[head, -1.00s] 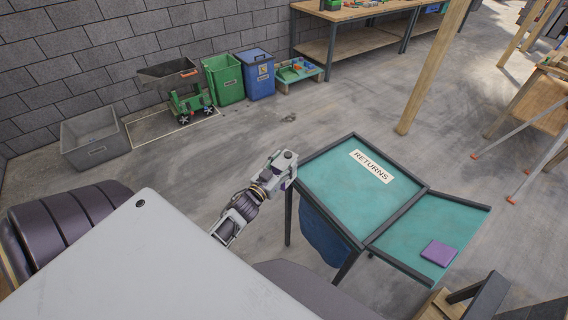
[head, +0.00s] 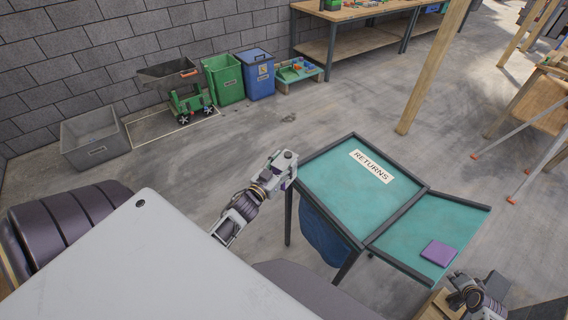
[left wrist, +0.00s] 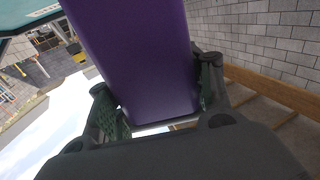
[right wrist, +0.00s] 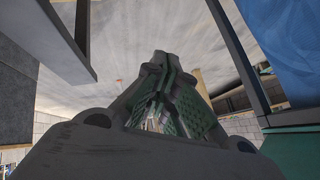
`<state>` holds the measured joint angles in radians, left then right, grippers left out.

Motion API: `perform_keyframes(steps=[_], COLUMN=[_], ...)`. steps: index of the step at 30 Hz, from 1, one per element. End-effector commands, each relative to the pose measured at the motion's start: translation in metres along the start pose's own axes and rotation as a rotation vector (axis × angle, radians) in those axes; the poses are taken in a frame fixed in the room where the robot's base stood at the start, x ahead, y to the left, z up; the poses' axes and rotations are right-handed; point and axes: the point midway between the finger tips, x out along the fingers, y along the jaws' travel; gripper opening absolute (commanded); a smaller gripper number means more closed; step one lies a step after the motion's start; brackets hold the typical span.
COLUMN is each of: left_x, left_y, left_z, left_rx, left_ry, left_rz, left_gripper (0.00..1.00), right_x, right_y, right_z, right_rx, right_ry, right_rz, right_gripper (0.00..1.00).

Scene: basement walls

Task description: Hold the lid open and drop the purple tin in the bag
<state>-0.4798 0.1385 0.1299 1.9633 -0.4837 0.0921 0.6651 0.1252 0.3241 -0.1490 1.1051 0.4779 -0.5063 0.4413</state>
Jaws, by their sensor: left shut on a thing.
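The teal lid (head: 365,205) marked RETURNS lies flat on the stand. The blue bag (head: 322,240) hangs beneath it, and its inside is hidden. The purple tin (head: 438,252) lies on the teal side shelf (head: 420,225) at the right. My left gripper (head: 288,160) is at the lid's left corner. In the left wrist view it is shut on a flat purple piece (left wrist: 140,60); I cannot tell whether this is fixed to the lid. My right gripper (head: 458,280) is at the lower right, near the shelf's front edge. Its empty fingers meet in the right wrist view (right wrist: 167,62).
Along the block wall stand a grey bin (head: 95,143), a green bin (head: 224,80) and a blue bin (head: 257,75). A workbench (head: 365,12) is behind. A wooden post (head: 432,70) rises beyond the stand. The floor between bins and stand is clear.

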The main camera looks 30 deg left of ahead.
Motion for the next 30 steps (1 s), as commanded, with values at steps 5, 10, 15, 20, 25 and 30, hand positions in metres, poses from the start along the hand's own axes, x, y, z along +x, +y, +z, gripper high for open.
perform_keyframes(steps=[5, 10, 15, 20, 25, 30], left_x=[0.001, 0.001, 0.001, 0.001, 0.001, 0.001], left_y=[0.000, 0.000, 0.000, 0.000, 0.000, 0.000], left_z=[-0.003, -0.003, -0.003, -0.003, -0.003, -0.003], left_rx=[0.000, 0.000, 0.000, 0.000, 0.000, 0.000], left_ry=[0.005, 0.005, 0.005, 0.005, 0.005, 0.005], left_rz=[0.001, 0.001, 0.001, 0.001, 0.001, 0.001], left_gripper=[0.02, 0.02, 0.02, 0.02, 0.02, 0.02], right_x=[-0.011, -0.023, -0.039, -0.055, -0.075, -0.098], right_y=[-0.024, -0.047, -0.069, -0.091, -0.114, -0.137], right_z=[-0.045, -0.084, -0.122, -0.157, -0.192, -0.224], right_rx=[0.049, 0.094, 0.137, 0.175, 0.212, 0.244], right_ry=[0.038, 0.067, 0.093, 0.116, 0.137, 0.154], right_rz=[-0.042, -0.083, -0.126, -0.170, -0.218, -0.267], right_gripper=[0.00, 0.00, 0.00, 0.00, 0.00, 0.00])
